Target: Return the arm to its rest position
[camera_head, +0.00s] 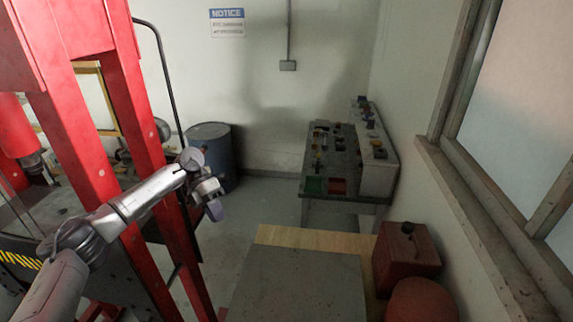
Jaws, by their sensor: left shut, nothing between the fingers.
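My left arm comes in from the lower left and reaches up across the red frame's posts. Its gripper (213,198) is shut and empty, pointing down and to the right. It is held in the air just right of a red post, apart from the table below. My right gripper and right arm are not in view. No gate valve can be made out clearly.
A red steel frame (122,90) stands close on the left. A table with a grey top (295,285) is at the front. A red box (405,258) stands at its right. A control console (335,160) and blue drum (212,150) stand behind. Floor between is clear.

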